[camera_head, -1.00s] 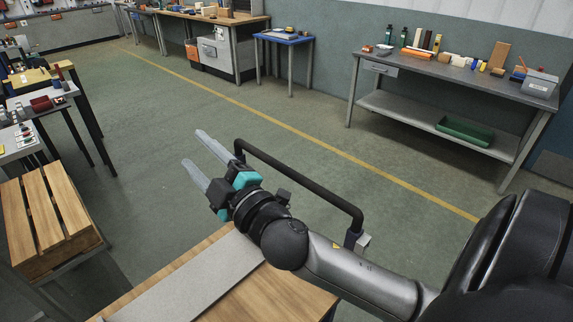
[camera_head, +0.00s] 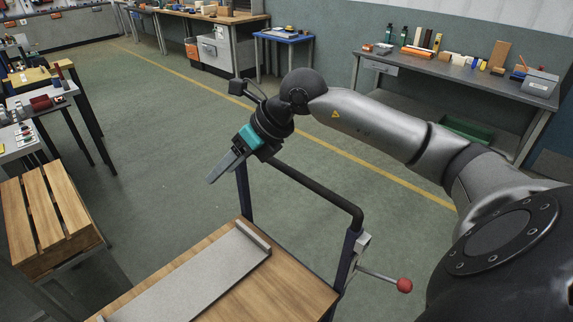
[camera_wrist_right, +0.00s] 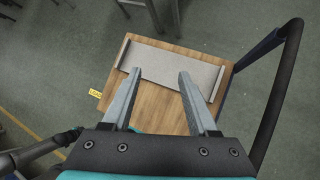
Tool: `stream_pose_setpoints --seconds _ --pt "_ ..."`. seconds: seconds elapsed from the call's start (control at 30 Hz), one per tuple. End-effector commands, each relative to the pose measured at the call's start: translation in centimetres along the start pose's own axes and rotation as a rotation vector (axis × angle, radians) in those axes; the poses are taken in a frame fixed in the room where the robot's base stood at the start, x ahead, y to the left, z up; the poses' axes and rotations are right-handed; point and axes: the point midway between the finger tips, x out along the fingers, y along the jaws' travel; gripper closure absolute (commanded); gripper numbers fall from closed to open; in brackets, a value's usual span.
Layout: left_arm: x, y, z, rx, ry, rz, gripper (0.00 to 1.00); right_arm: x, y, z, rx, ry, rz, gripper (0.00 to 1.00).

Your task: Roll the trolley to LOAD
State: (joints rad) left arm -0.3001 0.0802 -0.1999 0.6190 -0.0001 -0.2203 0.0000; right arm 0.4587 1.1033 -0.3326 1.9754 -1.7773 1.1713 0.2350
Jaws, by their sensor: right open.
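The trolley has a wooden top (camera_head: 285,285) with a grey plate (camera_head: 190,285) on it. Its black handle bar (camera_head: 315,188) rises on dark posts at the far side. A lever with a red ball (camera_head: 404,286) sticks out near the right post. My right gripper (camera_head: 222,168) is open and empty, above and left of the handle's left end, pointing down-left. In the right wrist view, its open fingers (camera_wrist_right: 160,74) are over the wooden top, and the handle (camera_wrist_right: 284,85) curves along the right, outside the fingers. My left gripper is not visible.
A yellow label (camera_wrist_right: 96,93) shows beside the trolley top; its lettering is hard to read. A slatted wooden crate (camera_head: 45,220) stands at left. Benches line the back, including a grey workbench (camera_head: 460,75) at right. Open green floor with a yellow line (camera_head: 185,77) lies between.

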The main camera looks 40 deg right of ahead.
Motion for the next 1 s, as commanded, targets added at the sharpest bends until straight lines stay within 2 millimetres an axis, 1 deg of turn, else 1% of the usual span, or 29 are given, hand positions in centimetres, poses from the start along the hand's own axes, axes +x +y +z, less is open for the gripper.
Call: stream_pose_setpoints --seconds 0.03,0.1,0.2,0.3,0.4,0.43,0.53,0.67,1.0 --pt "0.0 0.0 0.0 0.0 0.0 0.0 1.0 -1.4 -2.7 -0.2 -0.014 0.047 -0.106 0.41" --pt "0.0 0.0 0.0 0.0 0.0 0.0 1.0 -3.4 -6.0 -0.8 -0.016 0.112 -0.239 0.41" --pt "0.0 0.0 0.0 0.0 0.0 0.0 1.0 -6.3 -9.5 -1.5 -0.003 0.185 -0.393 0.41" --pt "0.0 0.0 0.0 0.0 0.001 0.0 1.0 -8.6 -11.7 -2.1 0.014 0.232 -0.495 0.41" --pt "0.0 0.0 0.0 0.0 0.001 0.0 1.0 -9.7 -12.8 -2.4 0.027 0.258 -0.547 0.41" --pt "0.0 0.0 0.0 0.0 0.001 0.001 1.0 -9.8 -13.0 -2.5 0.029 0.262 -0.554 0.41" --pt "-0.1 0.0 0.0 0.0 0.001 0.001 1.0 -9.4 -13.4 -2.8 0.033 0.267 -0.559 0.41" --pt "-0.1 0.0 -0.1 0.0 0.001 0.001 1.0 -7.7 -14.4 -3.3 0.034 0.269 -0.556 0.41" --pt "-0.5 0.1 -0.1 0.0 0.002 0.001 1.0 -1.6 -18.1 -5.1 0.034 0.266 -0.553 0.41"
